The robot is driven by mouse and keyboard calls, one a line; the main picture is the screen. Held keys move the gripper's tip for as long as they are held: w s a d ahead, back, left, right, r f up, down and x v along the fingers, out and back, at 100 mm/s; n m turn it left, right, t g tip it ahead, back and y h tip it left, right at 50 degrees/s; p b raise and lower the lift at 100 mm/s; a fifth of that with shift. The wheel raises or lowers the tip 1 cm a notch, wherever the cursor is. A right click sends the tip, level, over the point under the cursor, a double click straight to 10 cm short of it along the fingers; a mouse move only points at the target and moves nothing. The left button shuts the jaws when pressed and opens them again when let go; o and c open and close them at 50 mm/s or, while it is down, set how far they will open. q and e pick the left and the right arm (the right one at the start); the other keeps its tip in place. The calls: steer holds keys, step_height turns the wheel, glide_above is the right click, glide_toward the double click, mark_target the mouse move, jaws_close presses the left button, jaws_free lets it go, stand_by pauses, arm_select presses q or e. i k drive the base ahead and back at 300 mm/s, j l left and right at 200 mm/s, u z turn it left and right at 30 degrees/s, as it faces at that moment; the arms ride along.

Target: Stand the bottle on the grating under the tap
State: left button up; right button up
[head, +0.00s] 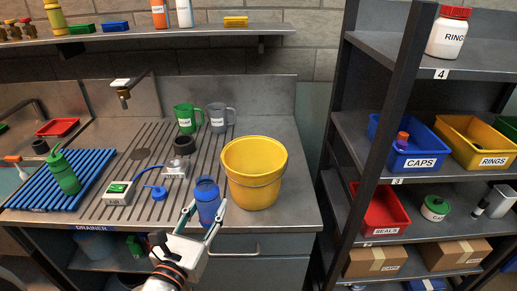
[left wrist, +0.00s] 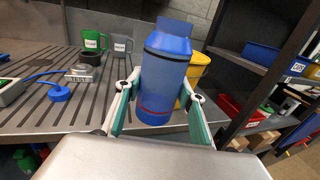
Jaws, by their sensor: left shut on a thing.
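The blue bottle (head: 207,200) is upright between the fingers of my left gripper (head: 204,214), at the front edge of the steel worktop. The left wrist view also shows the bottle (left wrist: 166,72), with a green-padded finger on each side. My left gripper is shut on it. I cannot tell whether its base touches the worktop. The tap (head: 124,92) hangs from the back wall, left of the bottle. Below the tap is the ribbed steel surface (head: 120,170) with a dark round disc (head: 140,154). My right gripper is not in view.
A yellow bucket (head: 255,172) stands close right of the bottle. A blue cap-like piece (head: 156,192), small devices and a dark ring (head: 184,145) lie to its left. Green (head: 187,118) and grey (head: 217,118) mugs stand behind. A green bottle (head: 63,172) stands on a blue rack (head: 40,190).

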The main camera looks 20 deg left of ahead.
mark_target(141, 154)
steer(key=k+j, duration=0.1)
steer(key=j, duration=0.3)
steer(key=k+j, duration=0.1)
steer(key=j, duration=0.3)
steer(key=k+j+z, duration=0.1)
steer(key=j, duration=0.35)
steer(key=k+j, duration=0.15)
steer(key=j, duration=0.25)
steer(key=k+j, duration=0.15)
steer(key=j, duration=0.25)
steer(key=k+j+z, duration=0.1)
steer(key=j, duration=0.3)
steer(key=k+j, duration=0.15)
steer(key=j, duration=0.2)
steer(key=i+z, duration=0.15)
steer(key=i, duration=0.9)
steer(key=j, duration=0.1)
